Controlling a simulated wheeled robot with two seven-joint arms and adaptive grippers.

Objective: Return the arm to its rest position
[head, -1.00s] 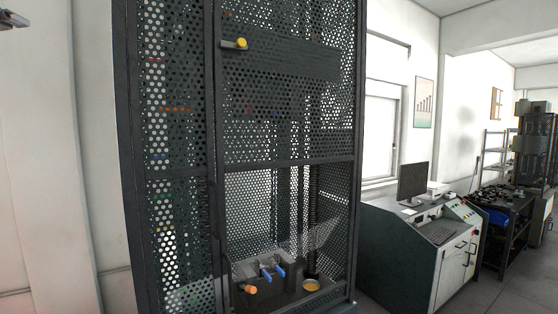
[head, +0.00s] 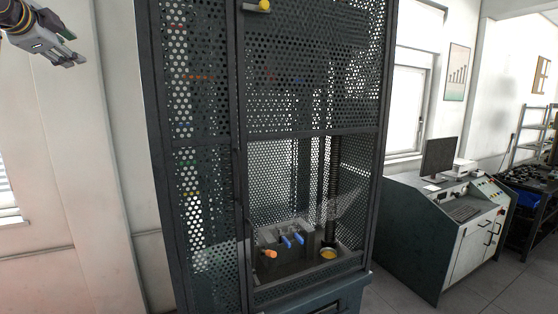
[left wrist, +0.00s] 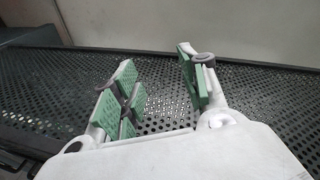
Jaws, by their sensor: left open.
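My left gripper (head: 62,45) shows at the top left of the head view, in front of the pale wall. It is in the air, clear of the tall dark cage. In the left wrist view my left gripper (left wrist: 160,90) shows its green-padded fingers apart with nothing between them. Behind the fingers is a dark perforated metal panel (left wrist: 260,105). My right gripper is not in view.
The tall perforated cage (head: 190,185) stands at the centre, holding blue-handled parts (head: 290,240), an orange-tipped part (head: 270,254) and a yellow dish (head: 328,254). A console (head: 420,220) with a monitor (head: 437,158) stands to its right. Bare floor (head: 385,300) lies between.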

